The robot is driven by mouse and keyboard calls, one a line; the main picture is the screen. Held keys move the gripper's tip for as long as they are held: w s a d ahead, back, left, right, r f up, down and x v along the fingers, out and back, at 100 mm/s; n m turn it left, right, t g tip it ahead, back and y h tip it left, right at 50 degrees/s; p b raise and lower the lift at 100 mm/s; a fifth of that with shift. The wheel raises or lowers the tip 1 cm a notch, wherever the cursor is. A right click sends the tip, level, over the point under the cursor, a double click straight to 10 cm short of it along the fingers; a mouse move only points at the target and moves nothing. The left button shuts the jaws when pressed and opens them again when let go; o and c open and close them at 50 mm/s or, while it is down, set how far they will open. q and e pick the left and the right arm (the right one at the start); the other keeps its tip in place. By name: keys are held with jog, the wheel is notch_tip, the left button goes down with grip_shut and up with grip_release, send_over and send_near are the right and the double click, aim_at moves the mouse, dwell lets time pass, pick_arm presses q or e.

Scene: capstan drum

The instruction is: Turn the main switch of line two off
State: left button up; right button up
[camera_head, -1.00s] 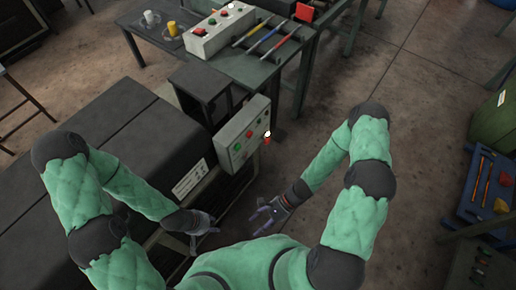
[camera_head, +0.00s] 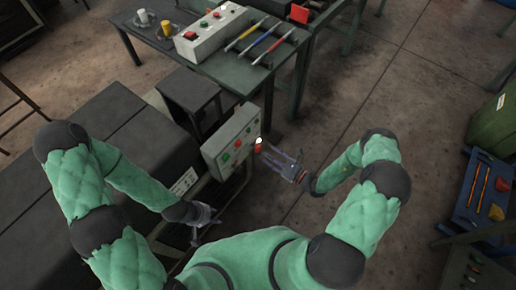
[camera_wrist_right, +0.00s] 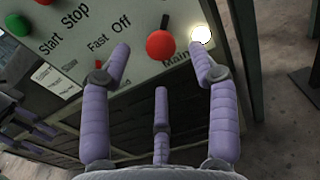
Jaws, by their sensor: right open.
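A grey control panel (camera_head: 232,142) with green and red buttons stands on the dark machine ahead of me. At its right end are a lit white lamp (camera_wrist_right: 201,35) and a red ball-shaped knob (camera_wrist_right: 160,45), also visible in the head view (camera_head: 258,147). A partly hidden label reading "Main" lies just below the knob. No line number is readable. My right gripper (camera_head: 274,158) is open and empty, its fingers pointing at the knob. In the right wrist view its fingertips (camera_wrist_right: 163,62) spread either side of the knob, apparently short of it. My left gripper (camera_head: 203,217) hangs low beside the machine; its finger state is unclear.
A second control box (camera_head: 213,33) stands on the dark table behind, beside several coloured-handled tools (camera_head: 262,40). Labels "Start", "Stop" and "Fast Off" mark the near panel. Open floor (camera_head: 350,90) lies right of the panel. A blue tray (camera_head: 490,185) is far right.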

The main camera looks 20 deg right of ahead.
aim_at(258, 148)
jog(key=b+x, duration=0.1)
jog(key=x, duration=0.5)
jog(key=shift+w+a, duration=0.2)
jog(key=shift+w, duration=0.05)
jog(key=c, duration=1.1)
